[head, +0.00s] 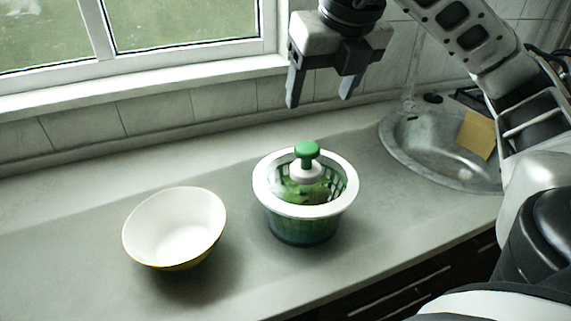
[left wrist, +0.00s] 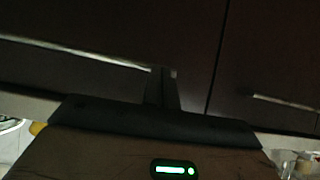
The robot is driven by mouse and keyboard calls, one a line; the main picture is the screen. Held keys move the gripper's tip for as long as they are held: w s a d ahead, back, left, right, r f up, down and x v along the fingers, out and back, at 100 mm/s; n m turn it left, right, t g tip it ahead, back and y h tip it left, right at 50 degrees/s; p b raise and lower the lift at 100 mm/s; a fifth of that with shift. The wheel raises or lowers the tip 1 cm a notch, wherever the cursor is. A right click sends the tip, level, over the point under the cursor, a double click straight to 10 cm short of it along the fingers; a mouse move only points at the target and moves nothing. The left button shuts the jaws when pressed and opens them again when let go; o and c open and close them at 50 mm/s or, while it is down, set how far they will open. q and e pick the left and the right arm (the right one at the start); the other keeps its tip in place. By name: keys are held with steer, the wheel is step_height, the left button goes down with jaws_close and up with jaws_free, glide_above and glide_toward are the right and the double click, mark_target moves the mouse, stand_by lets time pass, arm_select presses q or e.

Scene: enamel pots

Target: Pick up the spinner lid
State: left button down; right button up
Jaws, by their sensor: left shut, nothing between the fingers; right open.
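The spinner lid (head: 307,152) has a green knob on a white stem and a broad white rim. It sits on top of the salad spinner (head: 300,229), which is see-through with green inside, on the counter. My right gripper (head: 319,100) is open and empty, pointing down, above and behind the lid in the head view and apart from it. My left gripper (left wrist: 161,88) shows only in the left wrist view. Its fingers are together with nothing between them, in front of dark cabinet fronts.
A white bowl (head: 176,228) with a yellowish underside stands left of the spinner. A metal sink (head: 425,160) with a tan cloth or sponge (head: 477,135) lies to the right. The window and tiled wall bound the back.

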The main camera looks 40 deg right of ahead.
mark_target(308, 148)
steer(key=b+x, duration=0.1)
steer(key=x, duration=0.2)
steer(key=b+x, duration=0.2)
steer(key=x, duration=0.1)
steer(key=b+x, duration=0.2)
steer(key=x, duration=0.1)
steer(key=shift+s+f, duration=0.25)
steer(key=shift+f, duration=0.2)
steer(key=shift+w+f, duration=0.15)
steer(key=shift+f, duration=0.15)
steer(key=x, duration=0.2)
steer(key=b+x, duration=0.1)
steer(key=x, duration=0.2)
steer(key=shift+d, duration=0.2)
arm_select(q)
steer(key=f, duration=0.1)
steer(key=s+d+f, duration=0.1)
steer(key=f, duration=0.1)
steer(key=shift+s+d+h, duration=0.1)
steer(key=shift+d+h, duration=0.05)
steer(key=shift+h, duration=0.15)
steer(key=shift+f, duration=0.1)
arm_select(e)
steer(key=shift+c, duration=0.3)
arm_select(q)
steer(key=shift+s+f, duration=0.1)
steer(key=shift+f, duration=0.05)
arm_select(e)
jaws_close()
